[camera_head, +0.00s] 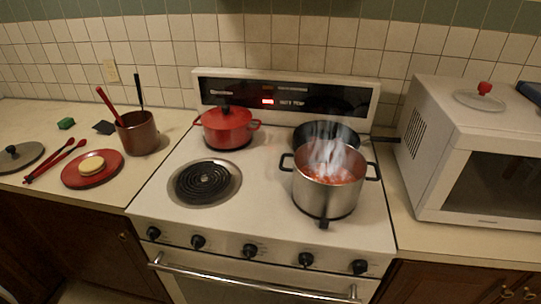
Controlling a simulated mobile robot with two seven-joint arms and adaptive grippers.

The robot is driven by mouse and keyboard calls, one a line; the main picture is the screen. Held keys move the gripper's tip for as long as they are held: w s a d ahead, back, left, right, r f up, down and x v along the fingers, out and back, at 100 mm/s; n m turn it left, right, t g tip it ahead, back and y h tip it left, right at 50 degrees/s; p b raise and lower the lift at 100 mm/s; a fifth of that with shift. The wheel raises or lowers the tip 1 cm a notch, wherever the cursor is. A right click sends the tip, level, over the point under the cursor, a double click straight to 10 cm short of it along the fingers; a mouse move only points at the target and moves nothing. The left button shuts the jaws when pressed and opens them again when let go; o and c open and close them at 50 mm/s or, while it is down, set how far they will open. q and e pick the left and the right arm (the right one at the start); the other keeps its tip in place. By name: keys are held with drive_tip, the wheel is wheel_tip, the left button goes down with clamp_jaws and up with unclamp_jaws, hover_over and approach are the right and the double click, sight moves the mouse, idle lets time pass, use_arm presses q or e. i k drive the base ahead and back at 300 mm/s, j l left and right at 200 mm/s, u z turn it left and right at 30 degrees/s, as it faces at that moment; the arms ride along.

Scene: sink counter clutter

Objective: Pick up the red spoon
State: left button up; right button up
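Two slim red utensils (52,162) lie side by side on the left counter, slanting from lower left to upper right, with small rounded ends. They look like red spoons, but they are too small to tell for sure. Another red handle (107,105) sticks up out of a brown pot-like holder (138,133), beside a dark handle; its lower end is hidden inside. Neither of my grippers is in view.
A red plate (110,179) with a bun-like item is right of the utensils; a grey lid (18,157) is left. The stove holds a red pot (227,130), a dark pan (318,133) and a steaming steel pot (325,197). A white microwave (440,165) stands right.

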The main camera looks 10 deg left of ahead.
sight(99, 90)
drive_tip(key=u, duration=1.45)
